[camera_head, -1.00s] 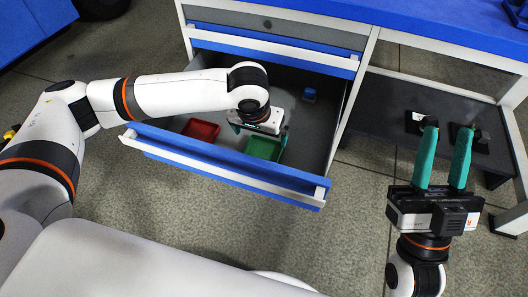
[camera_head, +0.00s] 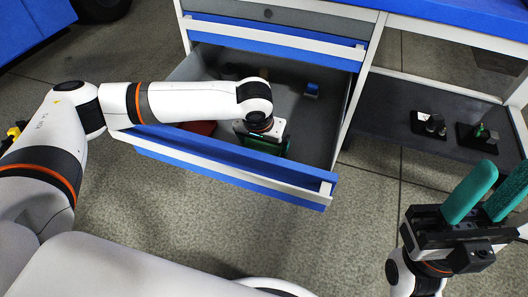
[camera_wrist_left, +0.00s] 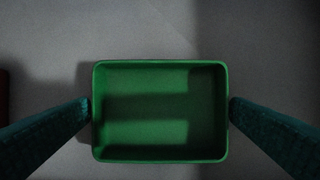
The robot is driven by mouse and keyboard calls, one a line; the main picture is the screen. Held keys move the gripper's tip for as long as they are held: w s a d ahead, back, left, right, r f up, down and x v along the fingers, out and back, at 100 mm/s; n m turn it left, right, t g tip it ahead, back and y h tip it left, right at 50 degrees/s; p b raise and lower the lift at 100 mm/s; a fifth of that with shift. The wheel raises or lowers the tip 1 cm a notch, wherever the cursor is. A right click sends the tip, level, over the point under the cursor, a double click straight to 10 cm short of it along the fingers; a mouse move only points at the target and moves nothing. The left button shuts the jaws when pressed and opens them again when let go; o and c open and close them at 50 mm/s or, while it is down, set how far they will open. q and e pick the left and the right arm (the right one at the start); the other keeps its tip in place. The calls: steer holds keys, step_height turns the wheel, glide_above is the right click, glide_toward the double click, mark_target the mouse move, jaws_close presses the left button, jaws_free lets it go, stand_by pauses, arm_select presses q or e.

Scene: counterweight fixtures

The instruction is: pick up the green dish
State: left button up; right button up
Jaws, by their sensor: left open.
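The green dish (camera_wrist_left: 160,110) is a shallow rectangular tray with a rounded rim, lying empty on the grey drawer floor in the left wrist view. My left gripper (camera_head: 263,146) is down inside the open drawer and hides most or all of the dish in the head view. In the left wrist view its two teal fingers are open, one at the dish's left side and one at its right, very close to the rim. Whether they touch it I cannot tell. My right gripper (camera_head: 500,178) is open and empty at the lower right, away from the drawer.
The drawer's blue front (camera_head: 230,155) lies beneath my left forearm. A red dish (camera_head: 198,127) is partly hidden by that arm. A dark shelf (camera_head: 385,115) at right holds small fixtures.

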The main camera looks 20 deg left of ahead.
arm_select(q)
steer(key=shift+w+f, duration=0.1)
steer(key=shift+f, duration=0.25)
steer(key=shift+r, duration=0.15)
steer(key=c, duration=0.9)
